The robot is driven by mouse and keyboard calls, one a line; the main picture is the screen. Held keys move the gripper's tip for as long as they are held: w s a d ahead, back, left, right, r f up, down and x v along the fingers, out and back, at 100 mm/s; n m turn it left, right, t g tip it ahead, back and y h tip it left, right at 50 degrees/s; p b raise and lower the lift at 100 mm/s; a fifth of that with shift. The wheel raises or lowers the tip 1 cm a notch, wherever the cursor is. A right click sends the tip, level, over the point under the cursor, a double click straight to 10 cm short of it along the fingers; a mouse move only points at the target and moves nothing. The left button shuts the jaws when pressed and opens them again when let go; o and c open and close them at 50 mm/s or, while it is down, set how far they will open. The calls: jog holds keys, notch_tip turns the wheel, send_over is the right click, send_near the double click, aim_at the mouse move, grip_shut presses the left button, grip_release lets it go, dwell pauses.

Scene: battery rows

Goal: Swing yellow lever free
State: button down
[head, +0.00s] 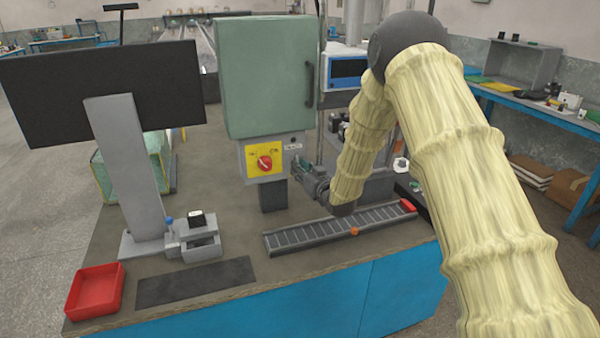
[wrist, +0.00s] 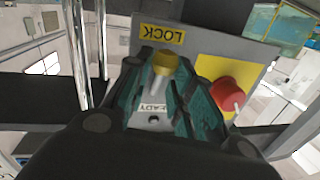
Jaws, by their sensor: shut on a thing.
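The yellow lever (wrist: 162,66) shows in the wrist view as a yellow knob on a short pale stem, in front of a grey panel. My gripper (wrist: 165,88) has its green-padded fingers on both sides of the lever and is shut on it. A yellow LOCK label (wrist: 162,33) is above the knob, upside down in the picture. A pale READY label (wrist: 152,108) shows between the fingers. In the head view my gripper (head: 303,172) is at the lower right of the switch box, and the lever cannot be made out there.
A red rotary switch (head: 265,163) on a yellow plate is left of my gripper; it also shows in the wrist view (wrist: 228,92). A green cabinet (head: 262,75) is above. A grey slotted rail (head: 325,236) lies below. A monitor (head: 105,88) and red tray (head: 95,290) are at left.

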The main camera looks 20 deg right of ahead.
dwell(0.3)
jog(key=c, duration=1.3)
grip_release()
jog(key=shift+d, duration=0.1)
jog(key=shift+o, duration=0.2)
jog(key=shift+s, duration=0.1)
jog(key=v, duration=1.2)
